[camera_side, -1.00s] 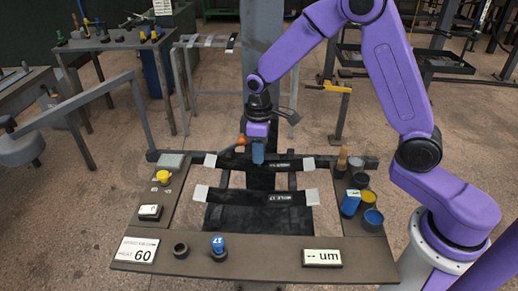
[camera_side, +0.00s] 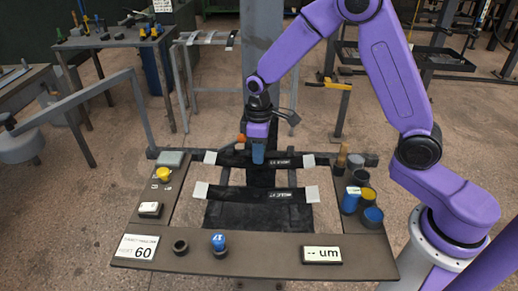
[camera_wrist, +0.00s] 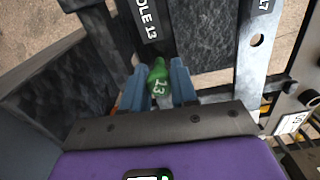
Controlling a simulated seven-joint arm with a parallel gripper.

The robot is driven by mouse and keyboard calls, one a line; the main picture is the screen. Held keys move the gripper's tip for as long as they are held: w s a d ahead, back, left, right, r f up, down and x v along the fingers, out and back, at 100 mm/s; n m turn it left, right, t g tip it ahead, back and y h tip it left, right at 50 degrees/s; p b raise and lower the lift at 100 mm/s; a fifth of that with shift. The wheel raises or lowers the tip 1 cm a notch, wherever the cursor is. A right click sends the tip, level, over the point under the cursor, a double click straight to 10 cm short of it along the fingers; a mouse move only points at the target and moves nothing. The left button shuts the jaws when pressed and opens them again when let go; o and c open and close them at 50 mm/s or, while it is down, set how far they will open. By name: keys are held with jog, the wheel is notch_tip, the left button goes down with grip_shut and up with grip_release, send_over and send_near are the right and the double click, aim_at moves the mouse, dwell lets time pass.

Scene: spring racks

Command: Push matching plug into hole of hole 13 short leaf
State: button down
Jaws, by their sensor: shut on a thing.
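A green plug (camera_wrist: 158,80) marked 13 is gripped between the two blue fingers of my gripper (camera_wrist: 158,68) in the wrist view. The dark leaf labelled HOLE 13 (camera_wrist: 146,22) runs down from the top of that view toward the fingers. In the side view my gripper (camera_side: 258,158) points down over the middle of the rear leaf (camera_side: 235,161). The hole under the plug is hidden, and I cannot tell whether the plug's tip is in it.
A front leaf (camera_side: 270,195) lies parallel to the rear one. A blue plug (camera_side: 218,241) marked 17 stands on the front plate, beside a black ring (camera_side: 181,247). A gauge display (camera_side: 321,255) is at the front right. Blue and yellow cups (camera_side: 373,216) stand on the right side.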

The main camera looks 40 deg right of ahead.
jog(key=shift+f, duration=0.4)
dwell(0.4)
jog(key=c, duration=0.8)
grip_release()
notch_tip(320, 180, up, 17)
jog(key=s+d+f+n, duration=0.1)
jog(key=s+f, duration=0.1)
jog(key=s, duration=0.8)
jog(key=s+d+f+n, duration=0.2)
jog(key=s, duration=0.8)
jog(key=s+d+f+n, duration=0.1)
jog(key=s+d, duration=0.1)
jog(key=s, duration=0.8)
jog(key=shift+f, duration=0.4)
